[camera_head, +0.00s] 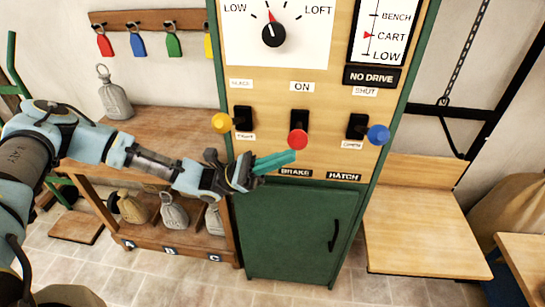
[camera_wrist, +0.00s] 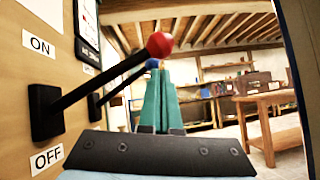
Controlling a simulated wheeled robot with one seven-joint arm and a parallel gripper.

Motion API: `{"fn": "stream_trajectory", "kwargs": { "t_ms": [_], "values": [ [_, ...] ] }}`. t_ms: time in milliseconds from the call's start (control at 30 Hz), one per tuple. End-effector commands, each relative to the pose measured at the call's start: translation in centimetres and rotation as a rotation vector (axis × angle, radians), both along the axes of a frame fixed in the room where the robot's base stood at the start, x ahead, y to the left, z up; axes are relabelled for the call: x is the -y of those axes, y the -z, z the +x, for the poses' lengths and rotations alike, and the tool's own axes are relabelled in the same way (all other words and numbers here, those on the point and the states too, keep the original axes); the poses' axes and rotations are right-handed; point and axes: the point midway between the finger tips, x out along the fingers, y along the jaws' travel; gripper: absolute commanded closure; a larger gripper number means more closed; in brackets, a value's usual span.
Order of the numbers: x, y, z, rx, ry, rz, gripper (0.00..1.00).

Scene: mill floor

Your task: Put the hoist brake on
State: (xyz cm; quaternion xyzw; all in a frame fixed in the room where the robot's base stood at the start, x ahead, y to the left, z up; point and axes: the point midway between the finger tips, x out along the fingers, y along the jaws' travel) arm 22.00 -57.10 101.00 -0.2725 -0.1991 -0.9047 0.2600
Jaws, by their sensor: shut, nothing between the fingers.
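The brake lever is the middle one on the wooden panel, above the BRAKE label (camera_head: 295,173). It has a red knob (camera_head: 298,139) on a black stem. The ON label (camera_head: 301,87) is above its black base; in the wrist view the OFF label (camera_wrist: 47,157) is below. In the wrist view the stem slants up and outward to the red knob (camera_wrist: 160,45). My gripper (camera_head: 290,157) is shut and empty, its teal fingers just below and left of the knob. In the wrist view the fingertips (camera_wrist: 157,72) lie below the knob; contact cannot be told.
A yellow-knobbed lever (camera_head: 221,122) is left of the brake, and a blue-knobbed hatch lever (camera_head: 378,135) is right. A green cabinet door (camera_head: 290,230) is below. A wooden bench (camera_head: 150,133) with a weight stands left; a wooden platform (camera_head: 420,220) is right.

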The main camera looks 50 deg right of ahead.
Motion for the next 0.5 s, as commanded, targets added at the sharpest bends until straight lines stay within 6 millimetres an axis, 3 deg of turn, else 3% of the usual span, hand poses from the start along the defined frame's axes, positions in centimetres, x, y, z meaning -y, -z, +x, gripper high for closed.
{"fn": "stream_trajectory", "kwargs": {
  "t_ms": [100,500],
  "values": [
    [-0.09,-1.09,-0.22,0.000,0.000,0.001,1.00],
    [-0.14,-1.27,-0.31,0.000,0.001,0.001,1.00]
  ]
}}
